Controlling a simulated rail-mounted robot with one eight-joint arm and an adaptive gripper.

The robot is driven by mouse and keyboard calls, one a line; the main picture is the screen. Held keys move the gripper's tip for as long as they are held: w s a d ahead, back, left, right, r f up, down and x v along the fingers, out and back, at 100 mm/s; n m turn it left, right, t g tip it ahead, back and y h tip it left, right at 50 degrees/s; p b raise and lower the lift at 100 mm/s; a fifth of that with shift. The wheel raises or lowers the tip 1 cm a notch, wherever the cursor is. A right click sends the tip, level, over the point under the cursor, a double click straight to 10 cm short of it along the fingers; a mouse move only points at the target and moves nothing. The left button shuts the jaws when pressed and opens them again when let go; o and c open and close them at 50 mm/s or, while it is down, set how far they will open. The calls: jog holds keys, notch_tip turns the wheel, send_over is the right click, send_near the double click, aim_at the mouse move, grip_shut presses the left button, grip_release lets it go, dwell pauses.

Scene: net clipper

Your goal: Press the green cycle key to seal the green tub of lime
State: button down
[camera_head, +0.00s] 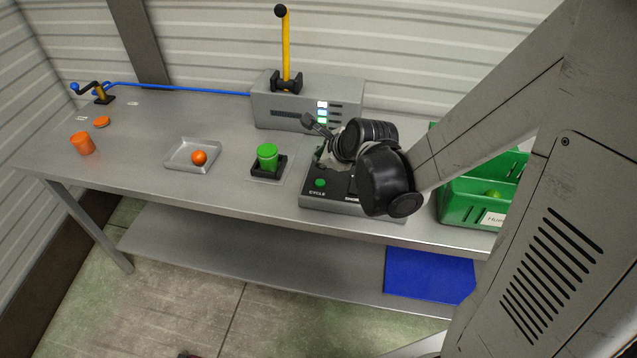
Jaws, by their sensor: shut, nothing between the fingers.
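The green tub (267,157) stands upright in a black square holder on the bench, left of the control box. The green cycle key (320,183) is a round button on the front left of the low control box (318,202), above the word "CYCLE". My gripper (317,126) is shut and empty, above and behind the cycle key and apart from it as far as I can tell. My black wrist hides the right part of the control box and some of the gripper.
A grey machine (275,107) with a yellow lever (286,52) stands behind. A tray (181,165) with an orange ball (199,157), an orange tub (82,143) and an orange lid (101,121) lie left. A green crate (462,212) stands right.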

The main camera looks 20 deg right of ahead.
aim_at(320, 183)
jog(key=shift+f+b, duration=2.25)
jog(key=shift+f, duration=0.75)
jog(key=shift+f, duration=0.15)
jog(key=shift+f+b, duration=0.25)
jog(key=shift+b, duration=0.25)
